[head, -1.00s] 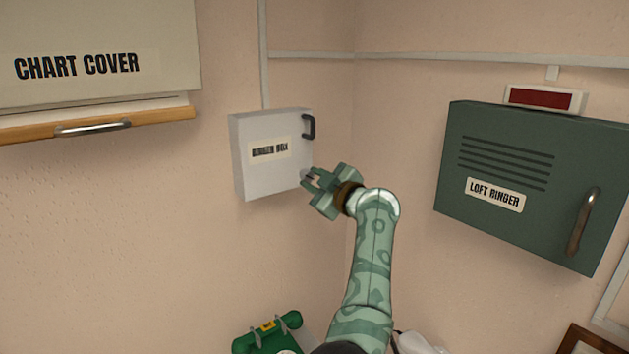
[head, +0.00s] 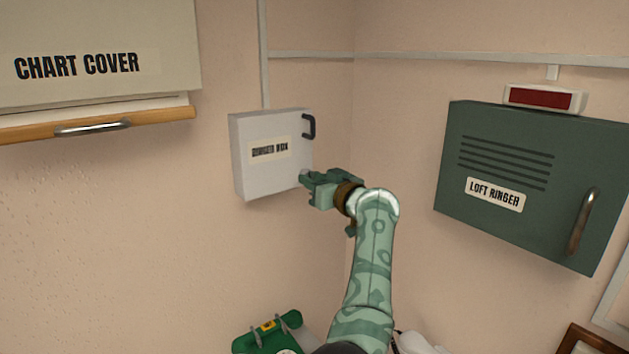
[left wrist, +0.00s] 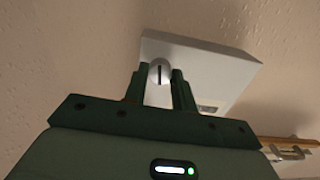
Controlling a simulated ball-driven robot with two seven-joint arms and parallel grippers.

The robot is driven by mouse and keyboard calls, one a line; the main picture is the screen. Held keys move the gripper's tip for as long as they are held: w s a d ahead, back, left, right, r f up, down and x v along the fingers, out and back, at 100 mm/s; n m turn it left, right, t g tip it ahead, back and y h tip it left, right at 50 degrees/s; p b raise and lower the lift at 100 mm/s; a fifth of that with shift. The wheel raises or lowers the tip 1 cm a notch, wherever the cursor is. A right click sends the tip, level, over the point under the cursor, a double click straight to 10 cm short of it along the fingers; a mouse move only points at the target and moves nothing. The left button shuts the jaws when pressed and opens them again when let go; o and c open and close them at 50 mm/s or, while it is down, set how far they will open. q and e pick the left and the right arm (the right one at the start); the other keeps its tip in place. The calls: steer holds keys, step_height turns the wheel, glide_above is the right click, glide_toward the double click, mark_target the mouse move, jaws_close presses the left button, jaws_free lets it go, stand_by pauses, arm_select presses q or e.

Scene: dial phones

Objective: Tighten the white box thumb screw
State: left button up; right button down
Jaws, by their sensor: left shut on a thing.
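The white box (head: 270,180), with a label and a dark handle (head: 309,126), hangs on the wall near the corner with its door shut. It also shows from below in the left wrist view (left wrist: 205,65). The thumb screw (left wrist: 158,71) is a round pale knob with a dark slot, on the box face between my fingers. In the head view my gripper covers most of it. My left gripper (head: 306,179) is at the box's lower right corner, shut on the thumb screw. My right gripper is not in view.
A green LOFT RINGER box (head: 500,225) with a handle is on the right wall, under a red-panelled unit (head: 541,98). A CHART COVER panel (head: 100,40) is at the upper left. A green phone (head: 268,335) sits below. The wall under the white box is clear.

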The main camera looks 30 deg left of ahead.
arm_select(q)
steer(key=shift+f+m, duration=0.2)
steer(key=shift+m, duration=0.1)
steer(key=o, duration=1)
steer(key=shift+r, duration=0.1)
steer(key=b+v, duration=0.3)
steer(key=v, duration=1.3)
steer(key=shift+d, duration=0.2)
